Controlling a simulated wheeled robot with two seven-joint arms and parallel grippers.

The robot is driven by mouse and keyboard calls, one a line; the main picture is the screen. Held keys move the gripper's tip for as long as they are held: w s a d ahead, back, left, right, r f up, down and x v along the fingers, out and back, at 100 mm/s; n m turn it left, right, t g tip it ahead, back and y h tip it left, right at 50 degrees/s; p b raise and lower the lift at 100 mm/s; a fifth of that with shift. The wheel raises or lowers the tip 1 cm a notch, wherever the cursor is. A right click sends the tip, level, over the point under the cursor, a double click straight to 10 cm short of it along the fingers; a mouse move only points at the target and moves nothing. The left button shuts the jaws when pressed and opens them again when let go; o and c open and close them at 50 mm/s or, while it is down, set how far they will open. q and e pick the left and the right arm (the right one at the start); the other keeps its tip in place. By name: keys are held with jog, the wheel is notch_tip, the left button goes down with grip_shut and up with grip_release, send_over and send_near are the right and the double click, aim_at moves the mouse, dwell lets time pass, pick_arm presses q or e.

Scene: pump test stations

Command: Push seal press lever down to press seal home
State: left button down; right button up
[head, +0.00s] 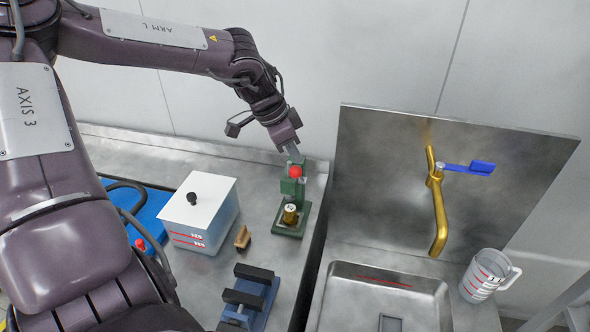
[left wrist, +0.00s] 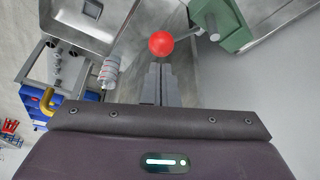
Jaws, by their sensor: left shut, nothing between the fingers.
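The seal press is a green stand (head: 298,205) on the metal bench, left of the sink. Its lever ends in a red ball knob (head: 295,171). A brass part (head: 290,214) sits on the press base. My left gripper (head: 294,155) is shut and empty, just above and behind the red knob. In the left wrist view the shut fingers (left wrist: 160,82) point at the red knob (left wrist: 161,44), with the lever rod running from it to the green press (left wrist: 222,22). I cannot tell whether fingertips and knob touch. My right gripper is not in view.
A white-lidded container (head: 200,212) stands left of the press, with a small brown block (head: 242,237) beside it. A blue vise-like fixture (head: 249,297) is nearer. Right are the sink (head: 375,270), a brass faucet (head: 438,210) with blue handle, and a measuring jug (head: 486,275).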

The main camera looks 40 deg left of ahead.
aim_at(294, 171)
pick_arm(q)
jog(key=shift+f, duration=0.1)
jog(key=shift+f+b, duration=0.65)
jog(key=shift+f, duration=0.05)
jog(key=shift+r, duration=0.15)
jog(key=shift+s+d+f+b, duration=0.1)
jog(key=shift+s+f+b, duration=0.15)
jog(key=shift+f, duration=0.2)
jog(key=shift+s+d+f+b, duration=0.1)
jog(key=shift+s+f+b, duration=0.15)
jog(key=shift+f, duration=0.65)
jog(key=shift+s+d+f+b, duration=0.25)
jog(key=shift+s+f+b, duration=0.15)
jog(key=shift+f, duration=0.35)
jog(key=shift+s+d+f+b, duration=0.25)
jog(key=shift+s+f+b, duration=0.15)
jog(key=shift+f, duration=0.35)
